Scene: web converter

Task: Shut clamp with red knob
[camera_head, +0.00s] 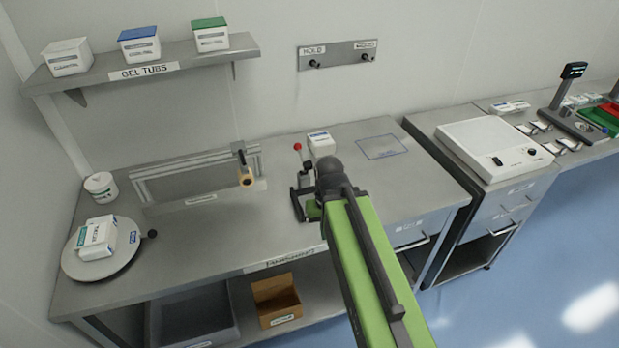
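The red knob (297,147) tops an upright lever on the metal bench, left of my arm's dark joint. The lever leads down to a small clamp (307,172), partly hidden by my arm. My green arm reaches in from the bottom right and bends down at the dark joint. My gripper (300,205) appears as dark parts low over the bench, just in front of the clamp. Its fingers blend with the dark parts around them, so I cannot tell how far apart they are or whether they touch the clamp.
A white box (321,143) sits behind the clamp. A round plate (75,262) carries a carton at the left. A shelf (235,46) with tubs hangs above. Bench space right of my arm is clear.

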